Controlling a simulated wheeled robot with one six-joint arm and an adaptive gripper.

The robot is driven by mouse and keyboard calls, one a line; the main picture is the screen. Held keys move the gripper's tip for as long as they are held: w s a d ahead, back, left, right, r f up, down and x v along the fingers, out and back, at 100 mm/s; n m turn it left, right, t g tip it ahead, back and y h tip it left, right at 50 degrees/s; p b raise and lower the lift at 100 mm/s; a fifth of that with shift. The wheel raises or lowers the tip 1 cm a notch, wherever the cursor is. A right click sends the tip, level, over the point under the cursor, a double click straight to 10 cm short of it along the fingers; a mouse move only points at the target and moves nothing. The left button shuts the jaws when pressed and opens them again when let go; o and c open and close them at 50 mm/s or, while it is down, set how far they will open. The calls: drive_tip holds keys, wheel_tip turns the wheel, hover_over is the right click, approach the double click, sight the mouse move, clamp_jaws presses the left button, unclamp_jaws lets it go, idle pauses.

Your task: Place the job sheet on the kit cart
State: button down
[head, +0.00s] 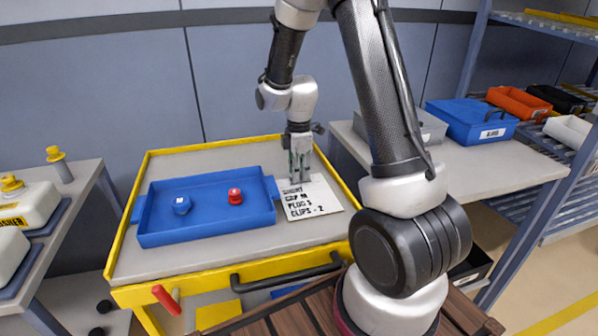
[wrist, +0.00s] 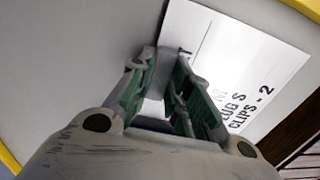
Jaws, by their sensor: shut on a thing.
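In the wrist view my gripper's green-padded fingers (wrist: 168,82) hide a corner of the sheet (wrist: 240,60).
A bench with a blue bin (head: 473,120) stands at right. A bench with white jugs (head: 28,205) stands at left. A dark handle (head: 285,272) crosses the cart's front.

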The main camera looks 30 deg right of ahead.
drive_tip(key=c, duration=1.3)
unclamp_jaws()
wheel_tip(320, 180, up, 12)
drive_tip(key=f, duration=0.1)
drive_tip(key=s+r+m+t, duration=0.2)
drive_tip(key=s+r+m, duration=0.5)
drive_tip(key=s+r, duration=0.4)
drive_tip(key=s+m, duration=0.3)
drive_tip(key=s, duration=0.1)
drive_tip(key=s+r+m+t, duration=0.1)
drive_tip(key=s+m, duration=0.2)
drive_tip(key=s, duration=0.2)
drive_tip(key=s+m+t, duration=0.1)
drive_tip(key=s+m, duration=0.1)
drive_tip(key=s, duration=0.2)
drive_tip(key=shift+s+d+r+m, duration=0.25)
drive_tip(key=shift+d+m, duration=0.05)
drive_tip(key=shift+m, duration=0.1)
